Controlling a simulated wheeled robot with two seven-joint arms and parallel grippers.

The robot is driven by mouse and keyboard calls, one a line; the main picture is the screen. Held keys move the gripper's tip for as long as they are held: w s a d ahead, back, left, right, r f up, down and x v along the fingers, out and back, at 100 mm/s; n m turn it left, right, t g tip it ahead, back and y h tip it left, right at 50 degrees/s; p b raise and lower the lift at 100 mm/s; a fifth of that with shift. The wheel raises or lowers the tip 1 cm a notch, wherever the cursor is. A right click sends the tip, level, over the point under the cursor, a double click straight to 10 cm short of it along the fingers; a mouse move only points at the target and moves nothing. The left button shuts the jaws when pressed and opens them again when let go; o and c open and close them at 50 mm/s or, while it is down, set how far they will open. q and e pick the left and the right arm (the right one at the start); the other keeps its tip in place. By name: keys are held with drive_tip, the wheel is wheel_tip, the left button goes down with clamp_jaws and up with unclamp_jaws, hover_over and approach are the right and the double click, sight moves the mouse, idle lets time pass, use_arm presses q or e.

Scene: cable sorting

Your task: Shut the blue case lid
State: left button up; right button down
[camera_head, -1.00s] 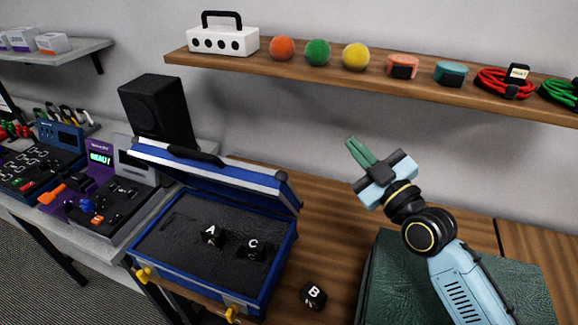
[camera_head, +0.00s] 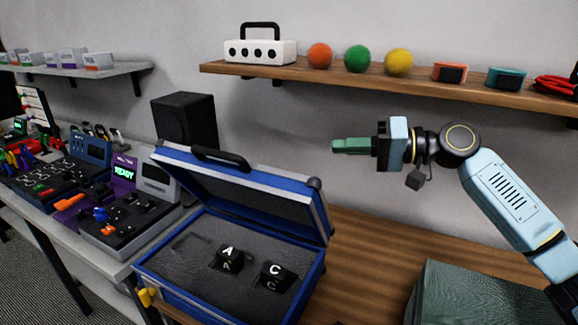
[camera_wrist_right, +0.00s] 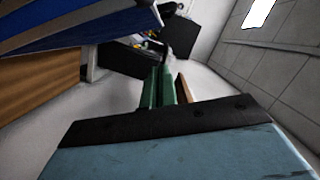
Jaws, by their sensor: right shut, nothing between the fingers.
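The blue case (camera_head: 312,284) stands open on the wooden table. Its lid (camera_head: 245,192) is tilted up at the back, with a black handle (camera_head: 221,158) on its top edge. My right gripper (camera_head: 335,146) has green fingers that are shut and empty. It is above and to the right of the lid, pointing left, apart from it. The lid also shows at the upper left of the right wrist view (camera_wrist_right: 85,25), beside the green fingers (camera_wrist_right: 163,85). My left gripper is not in view.
A wooden shelf (camera_head: 420,88) on the wall above holds balls, a white box (camera_head: 260,51) and other items. A black speaker (camera_head: 186,121) stands behind the case on the left. A dark green box (camera_head: 480,295) is at the lower right. Devices line the grey table at left.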

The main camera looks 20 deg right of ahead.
drive_tip(key=w+a+f, duration=0.1)
drive_tip(key=a, duration=0.2)
drive_tip(key=w+a+f+p, duration=0.1)
drive_tip(key=a, duration=0.2)
drive_tip(key=w+a+f+p, duration=0.1)
drive_tip(key=a, duration=0.3)
drive_tip(key=shift+w+a, duration=0.1)
drive_tip(key=shift+a+f, duration=0.15)
drive_tip(key=shift+a, duration=0.1)
drive_tip(key=shift+s, duration=0.2)
